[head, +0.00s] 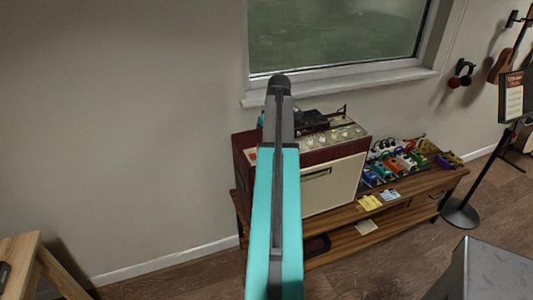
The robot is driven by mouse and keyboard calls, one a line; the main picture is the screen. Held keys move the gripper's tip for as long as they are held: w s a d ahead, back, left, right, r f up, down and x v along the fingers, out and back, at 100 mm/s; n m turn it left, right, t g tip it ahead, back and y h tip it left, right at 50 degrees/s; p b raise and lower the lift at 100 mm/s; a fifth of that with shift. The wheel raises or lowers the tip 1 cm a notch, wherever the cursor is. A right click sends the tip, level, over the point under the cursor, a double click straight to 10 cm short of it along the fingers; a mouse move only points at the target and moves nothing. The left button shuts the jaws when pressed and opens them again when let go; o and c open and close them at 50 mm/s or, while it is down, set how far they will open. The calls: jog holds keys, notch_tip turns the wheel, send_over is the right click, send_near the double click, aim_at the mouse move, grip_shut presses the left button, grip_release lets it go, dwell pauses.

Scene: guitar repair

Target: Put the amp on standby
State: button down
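The amp (322,182) stands on a wooden bench in the middle of the head view. It has a dark red case, a cream front and a sloped control panel (333,137) with several knobs along its top. The standby switch is too small to make out. My turquoise and grey arm rises in front of the amp and hides part of its left side. A dark shape (312,121) lies at the back of the amp's top, beside the arm. It may be my gripper, but its fingers cannot be made out.
The wooden bench (425,195) also holds several colourful pedals (408,160) right of the amp, with yellow and blue notes at its front. A window sill (345,86) runs behind. A stand with a sign (513,97) is at right, a grey surface (485,270) at lower right.

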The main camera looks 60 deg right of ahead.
jog(key=shift+f, duration=0.4)
dwell(0.3)
jog(key=shift+r, duration=0.1)
notch_tip(320, 180, up, 7)
jog(key=p, duration=0.4)
dwell(0.8)
dwell(0.4)
